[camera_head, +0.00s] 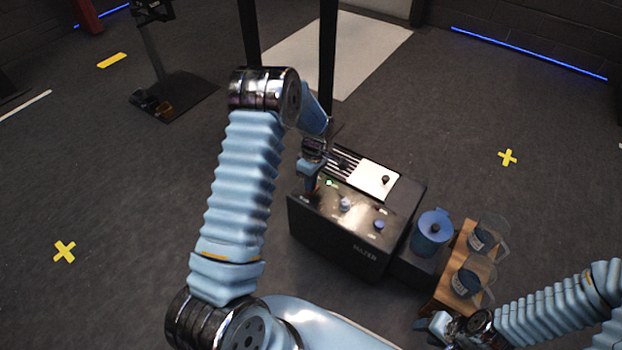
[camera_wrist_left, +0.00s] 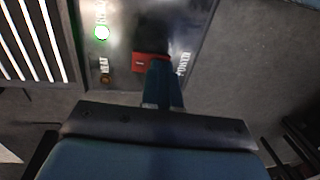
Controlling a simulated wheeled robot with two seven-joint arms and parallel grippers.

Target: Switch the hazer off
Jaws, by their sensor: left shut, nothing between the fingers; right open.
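The hazer (camera_head: 333,244) is a black box on the floor with a control panel on top, in the middle of the head view. In the left wrist view its red switch (camera_wrist_left: 139,63) sits beside the word POWER, partly hidden by my fingers. A green lamp (camera_wrist_left: 102,33) glows on the panel, and a dim amber lamp (camera_wrist_left: 106,78) is below it. My left gripper (camera_head: 311,187) is shut and empty, its fingertips at the red switch; I cannot tell whether they touch it. My right gripper (camera_head: 436,325) is open and empty, away from the hazer at lower right.
The panel also has a pale knob (camera_head: 345,204) and a blue knob (camera_head: 379,224). A blue lidded canister (camera_head: 432,233) stands right of the hazer. Dark posts (camera_head: 327,60) rise behind.

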